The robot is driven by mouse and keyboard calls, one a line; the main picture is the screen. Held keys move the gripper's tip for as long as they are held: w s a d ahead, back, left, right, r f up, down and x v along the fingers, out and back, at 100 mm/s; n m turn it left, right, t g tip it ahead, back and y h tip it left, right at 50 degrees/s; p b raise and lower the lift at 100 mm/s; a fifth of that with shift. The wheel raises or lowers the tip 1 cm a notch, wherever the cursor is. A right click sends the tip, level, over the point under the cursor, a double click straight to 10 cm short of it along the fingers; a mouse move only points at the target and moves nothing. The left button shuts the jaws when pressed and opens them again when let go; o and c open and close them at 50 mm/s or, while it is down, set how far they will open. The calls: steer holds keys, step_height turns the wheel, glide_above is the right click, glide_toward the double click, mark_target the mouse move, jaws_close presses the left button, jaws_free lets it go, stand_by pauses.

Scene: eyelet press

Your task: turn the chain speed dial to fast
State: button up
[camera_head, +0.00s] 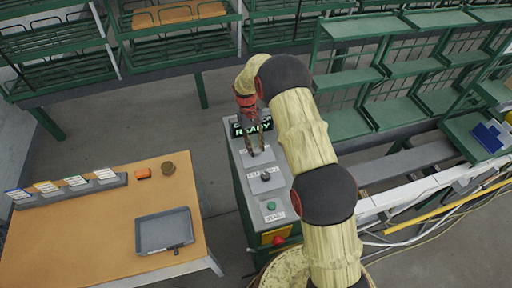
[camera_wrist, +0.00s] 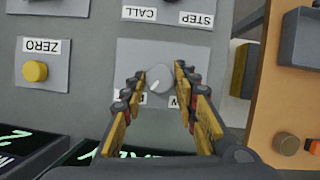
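A round grey dial (camera_wrist: 160,78) with a white pointer line sits on a light plate of the control panel (camera_head: 240,165). In the wrist view its line points to the lower left. My gripper (camera_head: 257,150) reaches down to the panel from above, just below the lit READY display (camera_head: 252,129). In the wrist view my gripper (camera_wrist: 161,74) is open, with one finger on each side of the dial. Small gaps seem to show beside the dial; I cannot tell about contact. The fingers partly cover the dial's two labels, which cannot be read. In the head view the gripper hides the dial.
The panel also has a black knob (camera_head: 265,176), a green START button (camera_head: 271,205), a red button (camera_head: 279,240) and a yellow ZERO button (camera_wrist: 35,71). A wooden table (camera_head: 100,225) with a grey tray (camera_head: 164,231) stands left. Green racks (camera_head: 345,80) stand behind.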

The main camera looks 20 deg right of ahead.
steer(key=o, duration=0.4)
steer(key=shift+r, duration=0.1)
steer(key=v, duration=1.2)
steer(key=shift+a, duration=0.1)
steer(key=shift+s+d+r+m+t+y+b, duration=0.1)
steer(key=shift+s+r+m+t+b, duration=0.2)
steer(key=shift+s+r+t+b, duration=3.8)
steer(key=shift+s+d+f+m+g+y+b, duration=0.25)
steer(key=shift+s+f+g+b, duration=0.45)
steer(key=shift+s, duration=7.4)
steer(key=shift+s+r+m+t+h+b, duration=0.1)
steer(key=shift+s+r+m+t+b, duration=0.25)
steer(key=shift+s+r+t+b, duration=3.7)
